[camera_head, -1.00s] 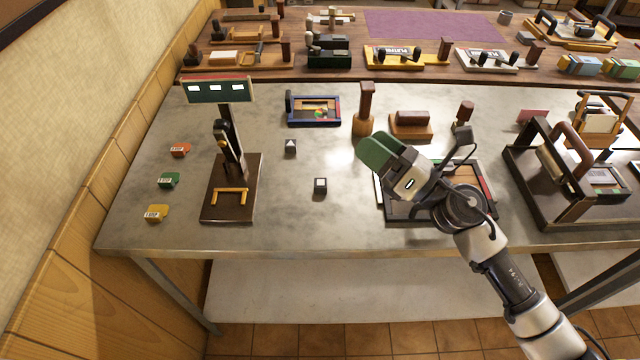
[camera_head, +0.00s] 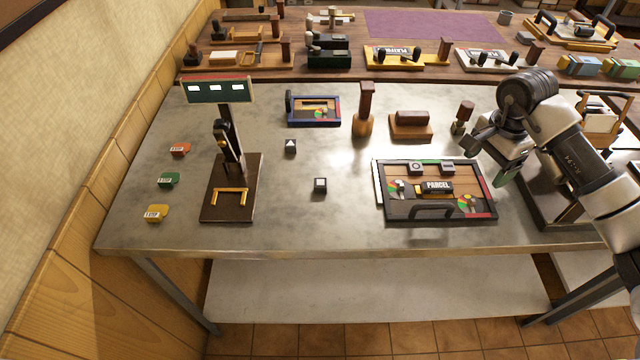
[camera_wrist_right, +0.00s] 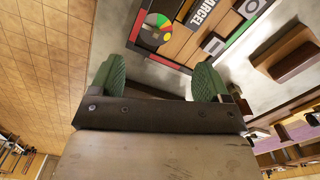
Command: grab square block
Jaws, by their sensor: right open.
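A small dark block with a white square on top (camera_head: 320,185) stands on the grey table, left of the parcel tray. A similar block with a triangle mark (camera_head: 290,146) stands behind it. My right gripper (camera_head: 507,160), with green fingers, is over the table at the right, beside the tray's right edge and well away from the square block. In the right wrist view the green fingers (camera_wrist_right: 158,82) are apart with nothing between them. My left gripper is not in view.
The parcel tray (camera_head: 400,211) holds small marked blocks and coloured dials. A dark press with a sign (camera_head: 231,206) stands to the left. Wooden stamps (camera_head: 363,122) and a blue-rimmed tray (camera_head: 317,123) are behind. The table around the square block is clear.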

